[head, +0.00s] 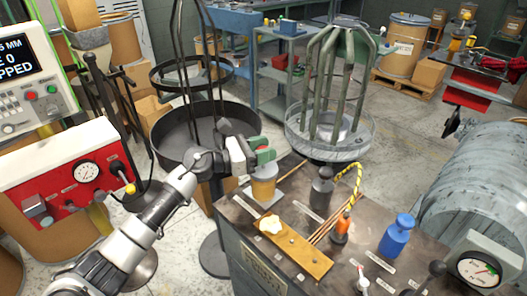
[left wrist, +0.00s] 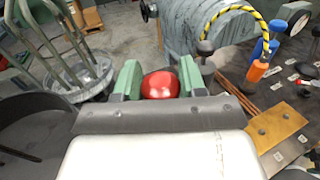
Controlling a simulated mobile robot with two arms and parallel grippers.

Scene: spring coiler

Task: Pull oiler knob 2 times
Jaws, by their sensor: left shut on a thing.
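The oiler is a small amber jar (head: 264,184) at the left back corner of the dark bench top in the head view. Its knob is the round red knob (left wrist: 160,85) in the left wrist view. My left gripper (head: 264,156) is above the jar in the head view, its green fingers close together. In the left wrist view my left gripper (left wrist: 159,82) has one green finger on each side of the knob and is shut on it. The jar below the knob is hidden in the wrist view. My right gripper is not in view.
A black round pan (head: 180,150) and a green-barred reel (head: 330,135) stand behind. A red gauge box (head: 60,170) is at left.

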